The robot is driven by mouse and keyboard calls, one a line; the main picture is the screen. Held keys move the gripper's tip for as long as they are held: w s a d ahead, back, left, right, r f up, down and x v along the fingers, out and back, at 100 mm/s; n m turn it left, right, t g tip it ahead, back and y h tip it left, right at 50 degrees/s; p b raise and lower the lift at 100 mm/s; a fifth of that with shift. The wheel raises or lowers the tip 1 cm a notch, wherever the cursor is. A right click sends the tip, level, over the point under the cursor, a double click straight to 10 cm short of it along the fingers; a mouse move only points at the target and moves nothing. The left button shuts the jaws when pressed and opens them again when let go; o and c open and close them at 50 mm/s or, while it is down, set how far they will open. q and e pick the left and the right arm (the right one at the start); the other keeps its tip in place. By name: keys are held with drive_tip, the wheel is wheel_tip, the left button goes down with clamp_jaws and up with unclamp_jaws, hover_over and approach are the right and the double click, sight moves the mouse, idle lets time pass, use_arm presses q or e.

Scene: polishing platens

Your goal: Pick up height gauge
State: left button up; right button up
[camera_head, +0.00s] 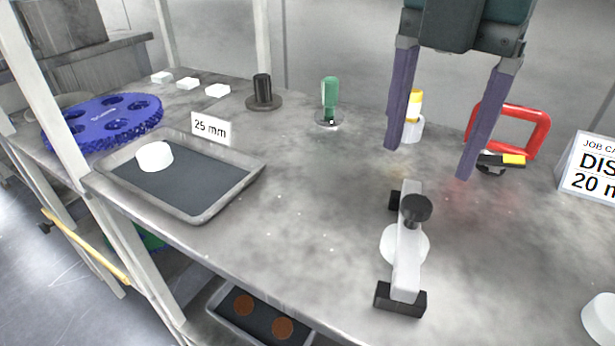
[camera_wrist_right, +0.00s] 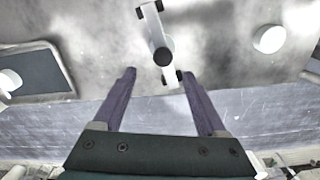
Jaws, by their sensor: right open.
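The height gauge (camera_head: 407,270) appears to be the pale bar with black end feet and a round black knob. It stands on the grey bench at the front, right of centre, with a white round part at its middle. It also shows at the top of the right wrist view (camera_wrist_right: 152,22). My right gripper (camera_head: 427,163) is open, its purple fingers pointing down above the bench behind the gauge. In the right wrist view the open fingers (camera_wrist_right: 158,73) are apart and empty, with the gauge beyond their tips. My left gripper is not in view.
A tray (camera_head: 215,205) with a white puck (camera_head: 154,156) lies left. A green-handled tool (camera_head: 330,95), a yellow-and-white piece (camera_head: 414,128) and a red-framed tool (camera_head: 545,130) stand behind. A job card (camera_head: 590,165) is at right. Bench between tray and gauge is clear.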

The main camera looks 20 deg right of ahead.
sight(418, 203)
drive_tip(key=shift+w+d+f, duration=0.15)
drive_tip(key=shift+w+f, duration=0.05)
drive_tip(key=shift+f, duration=0.25)
wheel_tip(418, 203, down, 4)
drive_tip(key=shift+s+b, duration=0.1)
drive_tip(key=shift+b, duration=0.4)
drive_tip(key=f, duration=0.2)
drive_tip(key=f+b, duration=0.1)
drive_tip(key=f, duration=0.2)
drive_tip(key=shift+s+d+f, duration=0.1)
drive_tip(key=shift+s+f, duration=0.05)
drive_tip(key=shift+s, duration=0.05)
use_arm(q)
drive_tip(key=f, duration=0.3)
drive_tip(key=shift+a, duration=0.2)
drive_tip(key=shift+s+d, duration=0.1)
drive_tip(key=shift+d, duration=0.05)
use_arm(e)
clamp_jaws()
